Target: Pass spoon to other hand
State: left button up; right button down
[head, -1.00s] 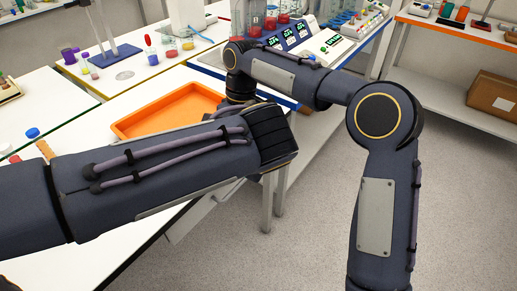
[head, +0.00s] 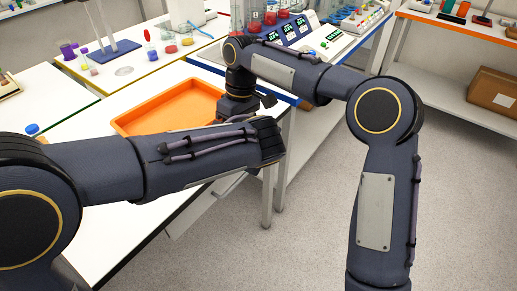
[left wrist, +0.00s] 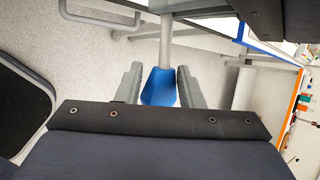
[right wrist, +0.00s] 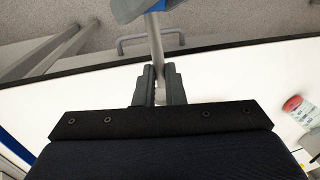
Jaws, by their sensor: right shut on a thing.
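The spoon has a grey rod and a wider blue end. In the right wrist view my right gripper (right wrist: 159,75) is shut on the grey rod of the spoon (right wrist: 154,40), with the blue end pointing away. In the left wrist view my left gripper (left wrist: 158,72) is open, with its fingers on either side of the spoon's blue end (left wrist: 159,92). Small gaps show between fingers and blue end. A grey part of the left gripper shows at the top of the right wrist view, by the blue end. In the head view my arms hide the spoon and both gripper tips.
An orange tray (head: 122,127) lies on the white table beside my arms. Behind it are digital instruments (head: 300,35) and jars with red contents. A jar with a red lid (right wrist: 293,104) shows at the right of the right wrist view. Open floor lies at the right.

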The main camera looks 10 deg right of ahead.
pick_arm(q)
grip_shut()
pick_arm(e)
jog(key=c, duration=1.4)
grip_release()
jog(key=shift+c, duration=0.2)
jog(key=shift+r, duration=0.15)
notch_tip(320, 180, up, 10)
jog(key=w+d, duration=0.1)
jog(key=s+d+r+m+t, duration=0.2)
jog(key=s+d+r, duration=0.2)
jog(key=s+d, duration=0.25)
jog(key=s+d+f+m+t+y, duration=0.1)
jog(key=s+d+f+m+t, duration=0.1)
jog(key=s+f, duration=0.6)
jog(key=s+d+f+m+t+y, duration=0.1)
jog(key=s+d+f+m+t, duration=0.2)
jog(key=s+f, duration=0.5)
jog(key=s+d+m, duration=0.1)
jog(key=s+m, duration=0.1)
jog(key=s, duration=0.5)
jog(key=shift+s+f+m, duration=0.15)
jog(key=shift+s+m, duration=0.25)
